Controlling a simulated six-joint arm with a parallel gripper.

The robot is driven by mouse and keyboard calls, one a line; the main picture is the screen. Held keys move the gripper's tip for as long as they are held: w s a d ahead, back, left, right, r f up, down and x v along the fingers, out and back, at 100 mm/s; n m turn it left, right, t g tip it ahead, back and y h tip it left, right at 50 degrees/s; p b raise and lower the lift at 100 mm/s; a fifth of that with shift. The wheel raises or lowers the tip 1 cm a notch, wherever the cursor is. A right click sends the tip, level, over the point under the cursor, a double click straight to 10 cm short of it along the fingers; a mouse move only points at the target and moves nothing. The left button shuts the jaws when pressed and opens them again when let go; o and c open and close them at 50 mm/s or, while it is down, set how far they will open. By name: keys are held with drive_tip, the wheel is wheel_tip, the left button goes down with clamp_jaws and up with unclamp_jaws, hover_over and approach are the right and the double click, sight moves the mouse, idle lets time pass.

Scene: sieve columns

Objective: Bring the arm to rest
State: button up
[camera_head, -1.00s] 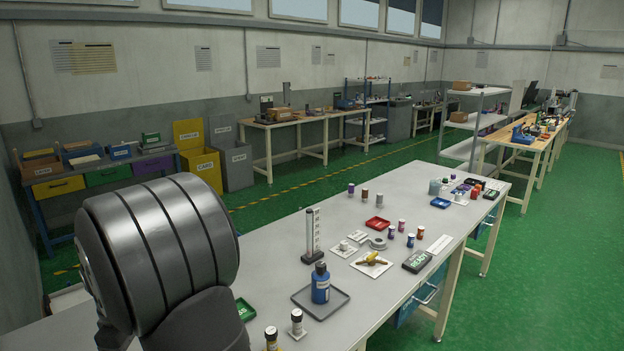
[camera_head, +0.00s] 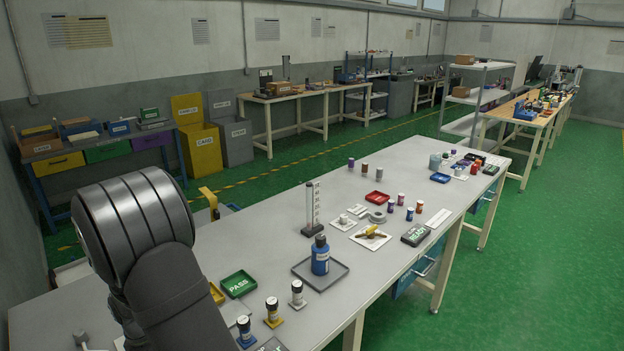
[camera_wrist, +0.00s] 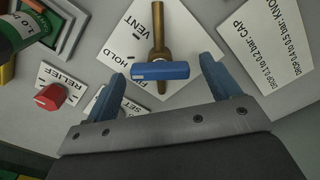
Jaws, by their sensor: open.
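My gripper (camera_wrist: 163,72) is open in the wrist view, with its two blue fingers spread apart. A brass valve with a blue handle (camera_wrist: 160,71) shows between the fingers, on a white card marked VENT and HOLD. I cannot tell how far the fingers are from the valve, and nothing is seen gripped. A red knob (camera_wrist: 50,97) on a plate marked RELIEF sits left of the fingers. In the head view my dark arm fills the lower left, and the gripper is out of sight there.
A white label card (camera_wrist: 270,45) lies right of the valve.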

drive_tip(key=n, duration=0.6)
drive_tip(key=shift+n, duration=0.3)
wheel_tip(320, 180, up, 10)
drive_tip(key=shift+o, duration=0.5)
drive_tip(key=shift+r, duration=0.1)
drive_tip(key=o, duration=0.3)
wheel_tip(320, 180, up, 14)
drive_tip(key=shift+r, duration=0.2)
wheel_tip(320, 180, down, 10)
drive_tip(key=shift+r, duration=0.15)
drive_tip(key=shift+w+r, duration=0.1)
drive_tip(key=shift+w, duration=0.05)
wheel_tip(320, 180, up, 10)
idle(0.3)
